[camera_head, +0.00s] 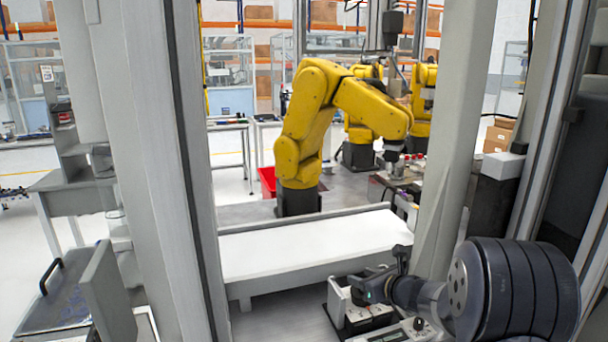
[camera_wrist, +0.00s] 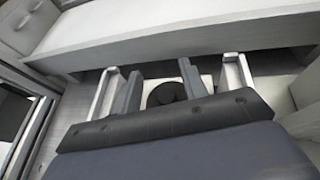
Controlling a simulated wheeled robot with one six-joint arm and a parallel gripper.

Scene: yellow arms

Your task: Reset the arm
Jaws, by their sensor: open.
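My arm (camera_head: 510,290) reaches in from the lower right of the head view, its thick dark joint close to the camera. My gripper (camera_head: 372,288) is at its end, low over a small white device (camera_head: 340,305) in front of the white bench. In the wrist view, my gripper (camera_wrist: 162,82) has its two dark fingers spread apart. A round black part (camera_wrist: 167,94) shows in the gap between them. I cannot tell whether the fingers touch it. Nothing is seen clamped between the fingers.
A white bench (camera_head: 310,245) runs just beyond my gripper. Large grey posts (camera_head: 150,150) and (camera_head: 455,130) stand left and right. A yellow robot arm (camera_head: 310,110) stands behind the bench. A control box (camera_head: 405,332) sits below my arm.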

